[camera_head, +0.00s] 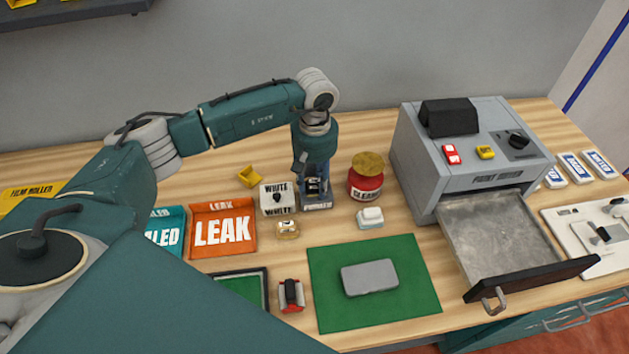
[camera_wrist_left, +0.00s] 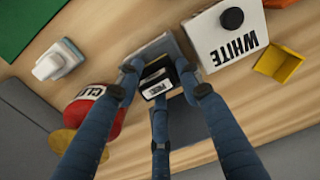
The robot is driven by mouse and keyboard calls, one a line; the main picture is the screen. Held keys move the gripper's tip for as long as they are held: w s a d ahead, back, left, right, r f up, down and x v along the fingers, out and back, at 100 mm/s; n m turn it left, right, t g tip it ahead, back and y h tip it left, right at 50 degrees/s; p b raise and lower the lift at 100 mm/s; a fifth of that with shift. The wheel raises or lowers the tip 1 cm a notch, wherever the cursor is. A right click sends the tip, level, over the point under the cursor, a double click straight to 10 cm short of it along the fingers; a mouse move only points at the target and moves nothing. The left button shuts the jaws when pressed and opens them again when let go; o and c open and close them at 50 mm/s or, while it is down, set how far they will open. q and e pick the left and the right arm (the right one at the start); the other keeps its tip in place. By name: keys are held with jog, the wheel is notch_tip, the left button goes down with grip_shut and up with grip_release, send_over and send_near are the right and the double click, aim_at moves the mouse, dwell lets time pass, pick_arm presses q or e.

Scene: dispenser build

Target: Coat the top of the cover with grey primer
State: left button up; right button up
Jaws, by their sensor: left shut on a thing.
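The cover (camera_head: 370,278), a flat grey rounded block, lies on the green mat (camera_head: 415,262). Its top is plain grey. My left gripper (camera_head: 314,182) points down behind the mat, next to the white paint pot. It is shut on a black-topped primer applicator (camera_wrist_left: 156,78) with a white label, partly readable. The applicator stands at or in a grey primer pot (camera_head: 316,206); fingers hide much of both, and I cannot tell whether it is lifted. My right gripper is not in view.
Close beside the gripper stand the white pot (camera_head: 278,200) and a red cleaner jar (camera_head: 366,184). A white-handled block (camera_head: 370,217) sits between jar and mat. The print dryer (camera_head: 468,150) has its drawer (camera_head: 500,240) open at right. An orange LEAK tray (camera_head: 222,228) lies left.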

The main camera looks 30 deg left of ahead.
pick_arm(q)
jog(key=shift+r, duration=0.15)
jog(key=shift+r+p, duration=1.4)
jog(key=shift+r, duration=2)
jog(key=shift+f, duration=0.1)
notch_tip(320, 180, down, 6)
jog(key=b, duration=0.5)
jog(key=shift+f+b, duration=0.5)
jog(key=shift+b, duration=0.2)
